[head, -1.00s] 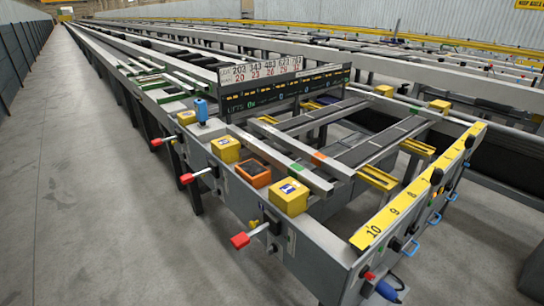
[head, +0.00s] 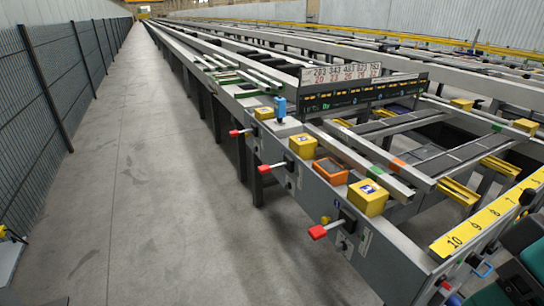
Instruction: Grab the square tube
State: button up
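Two long pale metal bars with square-looking ends lie side by side on the runout table (head: 345,236), behind the yellow boxes. The nearer bar (head: 352,157) has a green mark near its front end. The farther bar (head: 372,146) has an orange mark. Either could be the square tube; I cannot tell which is meant. My gripper is not in view. A dark and teal shape cut off at the lower right corner may be part of my arm.
Yellow boxes (head: 368,197), an orange-framed device (head: 330,171) and a blue upright handle (head: 280,108) stand along the table edge. Red-tipped levers (head: 318,232) stick out into the aisle. The grey floor (head: 180,190) is clear, bounded by a mesh fence (head: 60,100) at left.

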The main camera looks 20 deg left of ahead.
aim_at(401, 193)
jog(key=u, duration=1.3)
jog(key=i, duration=3.55)
jog(key=z, duration=1.9)
